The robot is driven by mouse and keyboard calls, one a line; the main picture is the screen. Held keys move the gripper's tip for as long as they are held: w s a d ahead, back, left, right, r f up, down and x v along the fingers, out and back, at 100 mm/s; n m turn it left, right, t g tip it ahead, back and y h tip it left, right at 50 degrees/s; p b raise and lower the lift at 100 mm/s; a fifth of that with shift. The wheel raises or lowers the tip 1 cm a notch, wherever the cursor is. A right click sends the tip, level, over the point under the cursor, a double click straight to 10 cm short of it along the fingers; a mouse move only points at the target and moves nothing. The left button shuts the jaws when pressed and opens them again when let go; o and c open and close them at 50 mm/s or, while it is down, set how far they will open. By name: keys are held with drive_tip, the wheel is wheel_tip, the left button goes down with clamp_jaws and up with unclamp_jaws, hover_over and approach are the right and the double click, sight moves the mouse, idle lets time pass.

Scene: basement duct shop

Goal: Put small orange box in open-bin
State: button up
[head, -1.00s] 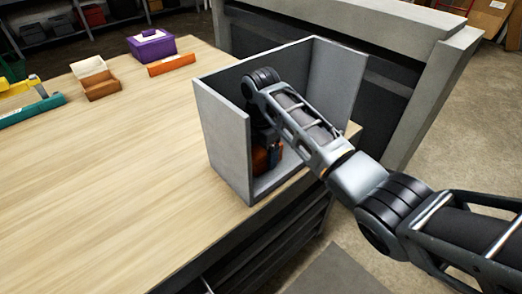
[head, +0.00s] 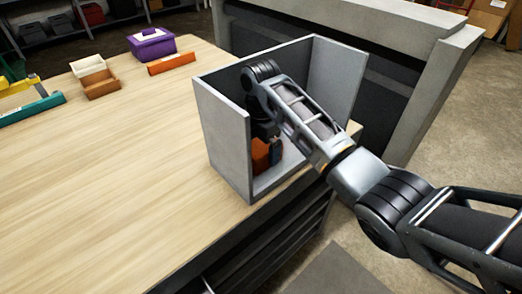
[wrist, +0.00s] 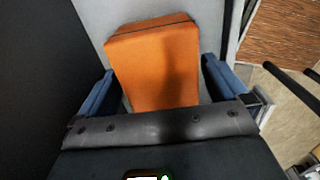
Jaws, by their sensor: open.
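The small orange box (head: 260,150) is inside the grey open-bin (head: 228,137), low down behind the bin's left wall and partly hidden by my arm. In the wrist view the orange box (wrist: 155,65) lies between the two blue fingers, slightly tilted, with a small gap showing at the right finger. My gripper (wrist: 158,65) is open and reaches down inside the bin. In the head view my gripper (head: 274,151) is partly hidden by the wrist and the wall.
The bin stands at the table's right edge, with its front side open. A purple box (head: 152,45), an orange bar (head: 171,64), a brown open box (head: 101,87) and a teal bar (head: 32,110) lie at the back left. The wooden tabletop (head: 120,170) is clear in front.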

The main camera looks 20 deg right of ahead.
sight(261, 144)
wheel_tip(261, 144, up, 10)
drive_tip(key=shift+r+p, duration=0.2)
drive_tip(key=shift+p, duration=0.25)
